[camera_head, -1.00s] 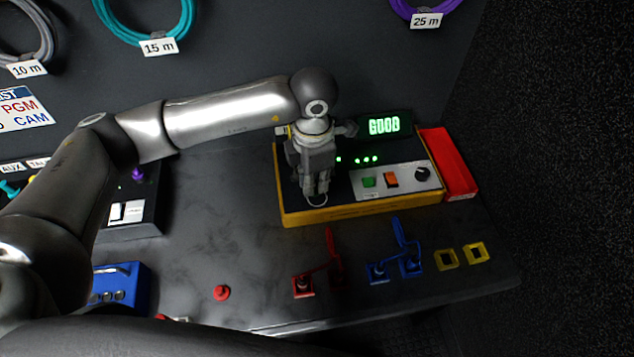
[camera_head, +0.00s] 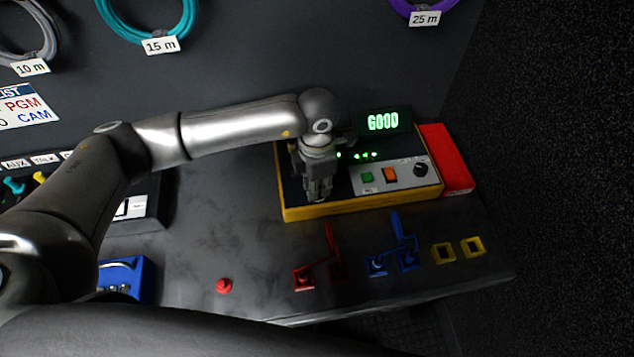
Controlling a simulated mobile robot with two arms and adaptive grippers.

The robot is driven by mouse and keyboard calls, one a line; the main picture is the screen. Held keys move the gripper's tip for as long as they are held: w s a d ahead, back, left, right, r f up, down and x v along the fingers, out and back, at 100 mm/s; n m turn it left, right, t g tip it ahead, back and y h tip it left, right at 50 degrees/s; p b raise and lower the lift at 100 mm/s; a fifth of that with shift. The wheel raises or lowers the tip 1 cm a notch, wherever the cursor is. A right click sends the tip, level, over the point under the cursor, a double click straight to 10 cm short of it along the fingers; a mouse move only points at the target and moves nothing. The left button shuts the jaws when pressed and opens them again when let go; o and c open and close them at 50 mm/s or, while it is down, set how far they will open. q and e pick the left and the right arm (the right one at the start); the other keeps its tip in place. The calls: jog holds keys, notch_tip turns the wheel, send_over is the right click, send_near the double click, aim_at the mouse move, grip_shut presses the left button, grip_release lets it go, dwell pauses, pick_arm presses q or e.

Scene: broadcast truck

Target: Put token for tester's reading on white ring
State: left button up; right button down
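The tester is a yellow-edged box (camera_head: 350,206) with a dark and grey top; its green display (camera_head: 383,122) reads GOOD. My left gripper (camera_head: 320,197) points down over the box's front left part. Its fingers look close together, and I cannot tell whether they hold anything. They hide the spot where a small white ring showed earlier. No token can be clearly made out. A small red knob-like piece (camera_head: 224,286) stands on the table at front left. My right gripper is not in view.
Red pieces (camera_head: 303,278), blue pieces (camera_head: 376,265) and yellow square frames (camera_head: 443,253) line the table's front edge. A red block (camera_head: 446,160) is at the tester's right. A blue box (camera_head: 122,278) is at left. The middle left tabletop (camera_head: 220,225) is clear.

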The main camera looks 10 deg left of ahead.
pick_arm(q)
jog(key=shift+o, duration=0.8)
jog(key=shift+r, duration=0.1)
jog(key=shift+r+p, duration=0.2)
jog(key=shift+p, duration=0.15)
notch_tip(320, 180, up, 12)
jog(key=b, duration=0.3)
jog(key=shift+b, duration=0.3)
jog(key=shift+f, duration=0.15)
